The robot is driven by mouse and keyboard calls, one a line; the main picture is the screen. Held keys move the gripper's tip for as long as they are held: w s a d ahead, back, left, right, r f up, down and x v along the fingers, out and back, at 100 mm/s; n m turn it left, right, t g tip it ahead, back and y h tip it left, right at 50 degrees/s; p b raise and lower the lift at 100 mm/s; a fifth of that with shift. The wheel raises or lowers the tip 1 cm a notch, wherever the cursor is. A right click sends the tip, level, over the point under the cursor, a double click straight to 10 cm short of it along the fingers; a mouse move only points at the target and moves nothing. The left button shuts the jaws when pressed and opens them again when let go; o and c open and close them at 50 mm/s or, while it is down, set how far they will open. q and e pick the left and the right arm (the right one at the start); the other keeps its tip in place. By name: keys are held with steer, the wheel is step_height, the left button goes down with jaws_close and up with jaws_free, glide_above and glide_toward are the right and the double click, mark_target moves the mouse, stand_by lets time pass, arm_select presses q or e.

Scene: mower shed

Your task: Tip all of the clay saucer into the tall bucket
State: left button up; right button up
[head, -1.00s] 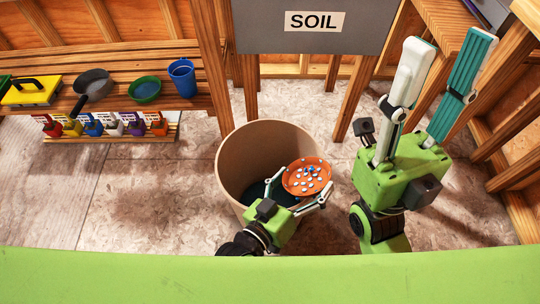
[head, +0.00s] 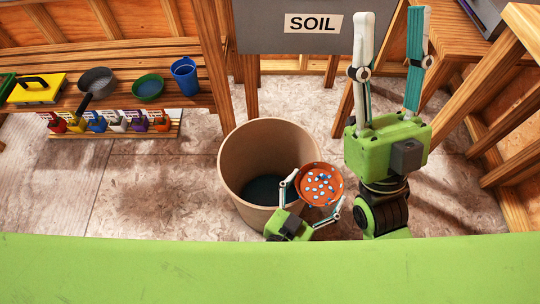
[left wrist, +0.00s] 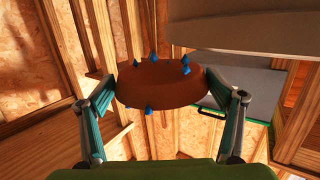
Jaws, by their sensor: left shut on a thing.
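My left gripper (head: 312,205) is shut on the clay saucer (head: 306,190), an orange-brown dish with several small blue and white pieces in it. It holds the saucer above the right rim of the tall tan bucket (head: 240,180). The bucket stands upright on the floor, with a dark inside bottom. In the left wrist view the saucer (left wrist: 160,88) sits between the two fingers, with blue pieces at its top edge and a few near its lower edge. I cannot tell how far it is tilted. My right gripper (head: 391,40) is open and empty, pointing up.
A wooden bench (head: 130,65) at the left carries a yellow box (head: 38,90), a dark pan (head: 97,80), a green bowl (head: 148,90) and a blue cup (head: 185,78). A grey bin labelled SOIL (head: 275,45) is behind the bucket.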

mark_target(316, 191)
arm_select(q)
steer(key=shift+r+p, duration=0.6)
steer(key=shift+r, duration=0.05)
steer(key=shift+r+p, duration=0.7)
steer(key=shift+p, duration=0.05)
arm_select(e)
steer(key=w+a+f+g+h, duration=0.1)
steer(key=w+f+g+h, duration=0.2)
steer(key=w+f+g, duration=0.55)
arm_select(q)
steer(key=shift+r+p, duration=0.7)
steer(key=shift+p, duration=0.05)
steer(key=shift+r+p, duration=0.5)
steer(key=shift+p, duration=0.05)
arm_select(e)
step_height(316, 191, down, 16)
steer(key=d+g+h, duration=0.2)
steer(key=g, duration=0.4)
